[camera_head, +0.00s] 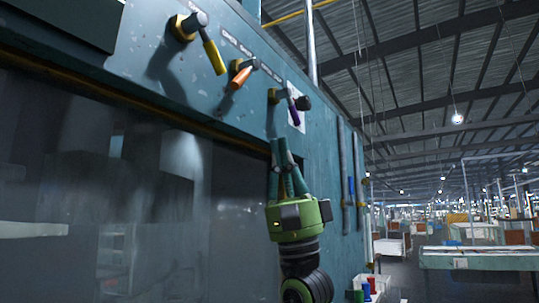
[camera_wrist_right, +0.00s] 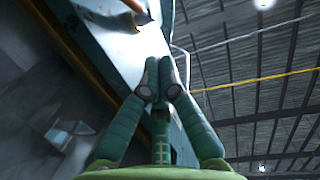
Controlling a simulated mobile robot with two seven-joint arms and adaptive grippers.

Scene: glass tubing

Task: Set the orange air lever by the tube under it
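The orange lever (camera_head: 240,77) sits on the teal machine panel, between a yellow lever (camera_head: 214,55) and a purple lever (camera_head: 292,108). Its handle slants down to the left from its pivot. My right gripper (camera_head: 279,142) is below the purple lever, to the lower right of the orange one and apart from it. Its fingers point up and their tips meet, with nothing visible between them; the right wrist view shows the same fingertips (camera_wrist_right: 158,68). I cannot make out a tube under the orange lever. My left gripper is out of view.
A dark glass window (camera_head: 110,200) fills the machine front below the levers. A white label (camera_head: 296,117) is behind the purple lever. Rods (camera_head: 343,180) hang on the machine's side. Coloured spools (camera_head: 367,289) stand low at right. The hall beyond has tables (camera_head: 480,258).

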